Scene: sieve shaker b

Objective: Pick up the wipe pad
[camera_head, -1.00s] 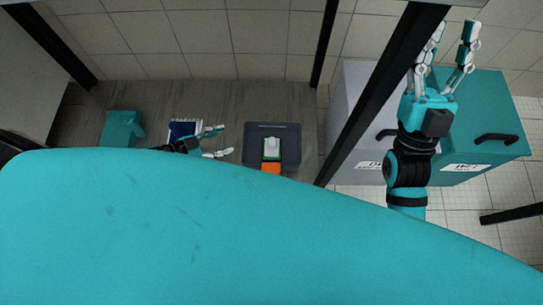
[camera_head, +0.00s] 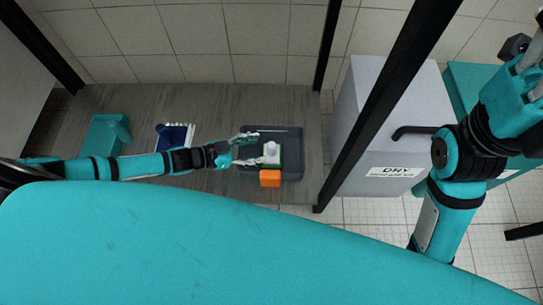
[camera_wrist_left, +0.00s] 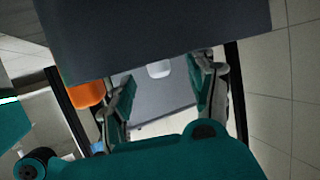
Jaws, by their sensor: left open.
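I cannot tell for sure which item is the wipe pad. A small white piece with a knob-like top (camera_head: 271,152) on a green-edged base sits on a dark grey tray-like unit (camera_head: 291,135). An orange block (camera_head: 270,178) is at its near side. My left gripper (camera_head: 257,148) is open, fingers pointing right, beside the white piece. In the left wrist view the open fingers (camera_wrist_left: 165,78) have nothing held between them; the orange block (camera_wrist_left: 85,93) lies left of them. My right gripper (camera_head: 530,85) is partly cut off at the right edge.
A blue item with a white edge (camera_head: 174,136) and a teal block (camera_head: 105,136) stand left on the grey bench (camera_head: 220,110).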

